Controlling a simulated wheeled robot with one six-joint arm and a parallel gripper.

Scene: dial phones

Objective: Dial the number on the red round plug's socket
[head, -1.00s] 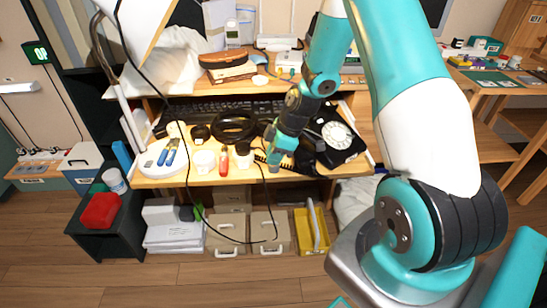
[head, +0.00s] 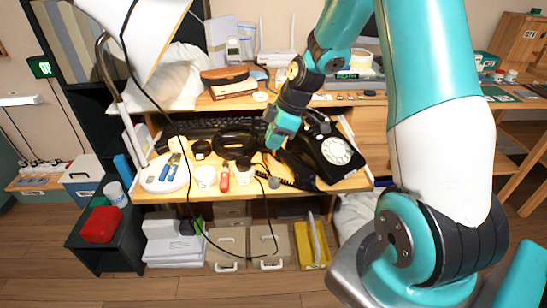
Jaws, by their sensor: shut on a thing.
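The black rotary phone (head: 325,171) with its white dial (head: 336,151) sits at the right side of the desk. Its black handset (head: 298,168) is off the phone, just to its left, tilted along the desk. My gripper (head: 270,143) points down over the desk at the upper left end of the handset and appears shut on it; the contact is small and partly hidden. A row of plugs and sockets (head: 42,167) is at the far left. I cannot make out which plug is red and round, or read any number.
A coiled cord (head: 285,181) lies in front of the handset. A keyboard, black coiled cable (head: 236,141), white cup (head: 205,176) and red-handled tool (head: 224,180) crowd the desk to the left. A lamp (head: 133,130) stands at the left edge.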

